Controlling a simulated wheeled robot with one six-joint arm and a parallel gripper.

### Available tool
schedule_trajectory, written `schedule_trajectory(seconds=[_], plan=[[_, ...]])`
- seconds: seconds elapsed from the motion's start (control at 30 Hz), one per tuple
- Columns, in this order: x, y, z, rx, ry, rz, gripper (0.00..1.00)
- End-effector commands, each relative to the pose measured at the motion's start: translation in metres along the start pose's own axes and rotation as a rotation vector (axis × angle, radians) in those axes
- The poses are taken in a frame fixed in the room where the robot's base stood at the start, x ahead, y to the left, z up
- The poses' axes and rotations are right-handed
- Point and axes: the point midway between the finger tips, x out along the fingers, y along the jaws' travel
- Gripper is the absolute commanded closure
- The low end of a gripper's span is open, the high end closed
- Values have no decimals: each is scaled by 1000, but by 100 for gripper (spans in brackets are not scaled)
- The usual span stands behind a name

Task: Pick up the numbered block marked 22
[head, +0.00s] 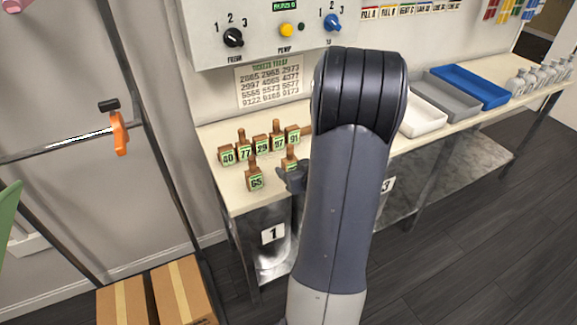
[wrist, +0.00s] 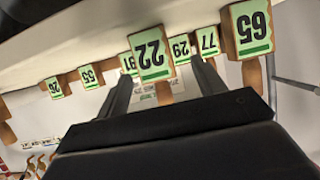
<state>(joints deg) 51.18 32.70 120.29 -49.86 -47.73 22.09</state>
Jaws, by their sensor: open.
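The block marked 22 (wrist: 152,53) is a brown wooden block with a green number label, upside down in the wrist view. It shows between the two dark fingers of my gripper (wrist: 162,72), which is open. Whether the fingers reach around it or stop short of it, I cannot tell. In the head view my gripper (head: 293,178) is at the front edge of the bench, mostly hidden by my arm. A partly covered block (head: 290,163) stands right by it there; its number is not readable.
Block 65 (head: 256,178) stands near the gripper, to its left. A row of blocks, including 40 (head: 227,156), 77 (head: 244,148) and 29 (head: 261,147), stands behind. Blocks 55 (wrist: 89,76) and 26 (wrist: 54,87) show in the wrist view. Trays (head: 449,96) lie farther right.

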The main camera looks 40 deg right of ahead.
Motion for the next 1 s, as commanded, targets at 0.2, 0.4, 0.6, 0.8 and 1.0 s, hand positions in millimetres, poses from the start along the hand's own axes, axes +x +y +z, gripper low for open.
schedule_trajectory(seconds=[0.2, 0.4, 0.6, 0.8, 1.0], plan=[[19, 1, -2, 0, 0, -2, 35], [48, 4, -4, 0, 0, 0, 35], [58, 4, -4, -1, 0, 1, 35], [58, 4, -4, 0, 0, 1, 38], [58, 5, -4, 0, 0, 2, 54]])
